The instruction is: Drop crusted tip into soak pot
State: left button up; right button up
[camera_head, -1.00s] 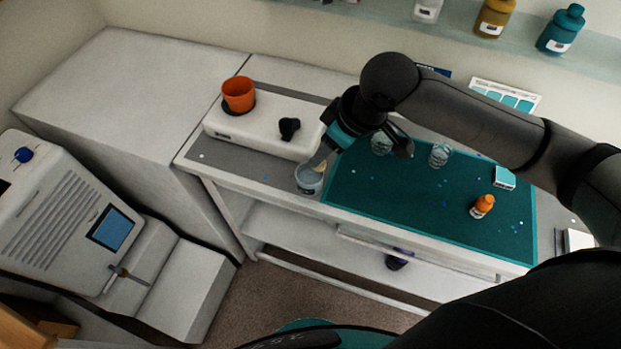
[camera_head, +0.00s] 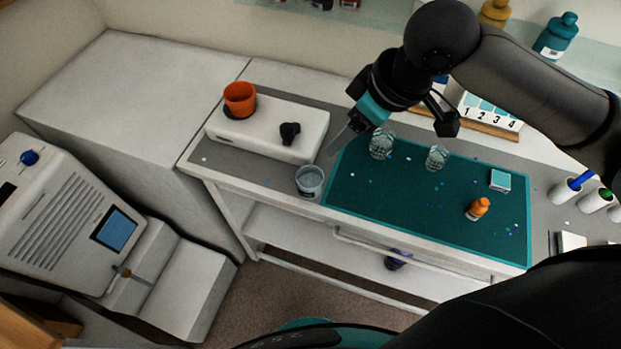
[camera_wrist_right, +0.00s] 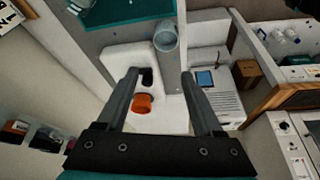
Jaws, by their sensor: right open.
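The soak pot, taken to be the small grey pot (camera_head: 309,182), stands upright near the front edge of the bench, beside the green mat. It also shows in the right wrist view (camera_wrist_right: 165,38), with its mouth visible. My right gripper (camera_head: 338,148) is above the bench, up and to the right of the pot and apart from it. Its fingers (camera_wrist_right: 160,75) are spread, with nothing between them. I cannot make out the crusted tip in any current view; the pot's inside is too small to read. My left gripper is out of view.
A white machine with an orange cup (camera_head: 240,98) and a black knob (camera_head: 289,131) stands behind the pot. On the green mat (camera_head: 420,215) are two clear cups (camera_head: 381,143), an orange bottle (camera_head: 477,208) and a small teal-topped box (camera_head: 500,180). Marker pens (camera_head: 570,187) lie right.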

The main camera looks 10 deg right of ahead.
jog(key=v, duration=0.5)
jog(key=shift+s+r+p, duration=0.1)
jog(key=shift+r+p, duration=0.1)
jog(key=shift+p, duration=0.2)
